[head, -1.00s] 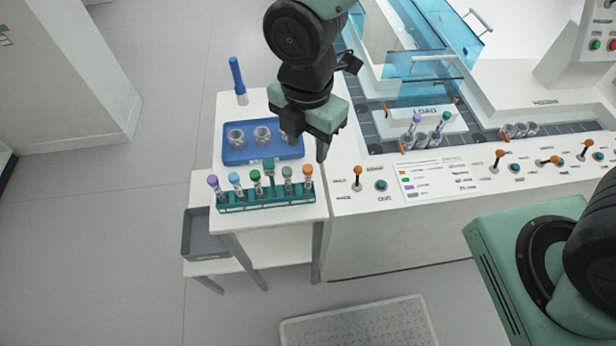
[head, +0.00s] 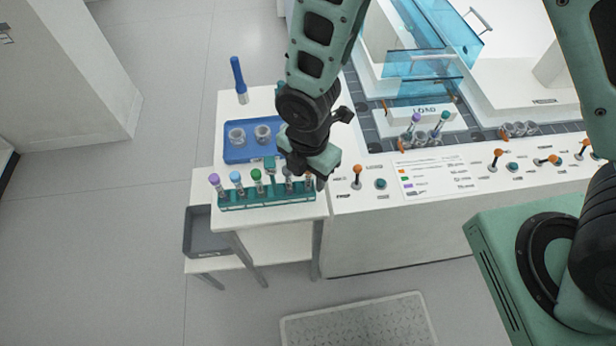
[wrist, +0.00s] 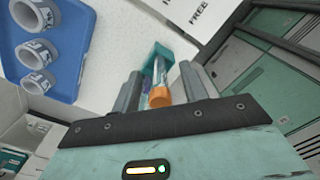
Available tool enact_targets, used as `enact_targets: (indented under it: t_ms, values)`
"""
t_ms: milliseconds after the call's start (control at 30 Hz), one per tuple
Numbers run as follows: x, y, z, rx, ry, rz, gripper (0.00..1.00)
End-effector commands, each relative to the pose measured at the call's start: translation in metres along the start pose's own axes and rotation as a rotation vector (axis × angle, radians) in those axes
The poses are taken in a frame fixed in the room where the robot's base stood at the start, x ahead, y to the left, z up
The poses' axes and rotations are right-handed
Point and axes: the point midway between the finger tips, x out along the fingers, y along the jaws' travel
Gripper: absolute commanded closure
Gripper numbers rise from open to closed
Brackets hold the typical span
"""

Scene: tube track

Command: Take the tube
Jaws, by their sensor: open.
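A teal rack (head: 266,198) stands at the front of the white side table and holds a row of upright capped tubes: purple (head: 215,180), blue (head: 236,178), green (head: 256,175) and others to the right. My gripper (head: 306,182) is down over the rack's right end and hides the tube there in the head view. In the wrist view, an orange-capped tube (wrist: 160,97) stands between the two open fingers of my gripper (wrist: 160,74), with the rack's end (wrist: 172,52) beyond it. The fingers look apart from the cap.
A grey bin (head: 200,232) sits lower left. The machine's panel (head: 440,180) with orange-tipped levers is close on the right.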

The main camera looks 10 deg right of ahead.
Motion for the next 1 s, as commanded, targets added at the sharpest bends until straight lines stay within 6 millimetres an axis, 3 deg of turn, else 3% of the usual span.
enact_targets:
  t_ms: [133,267,667,1000]
  values:
    - [0.000,0.000,0.000,0.000,0.000,0.000,0.59]
    - [0.000,0.000,0.000,0.000,0.000,0.000,0.95]
    - [-0.005,0.001,0.000,0.001,0.000,0.002,0.95]
    - [-0.064,0.002,0.001,0.002,0.001,0.006,0.95]
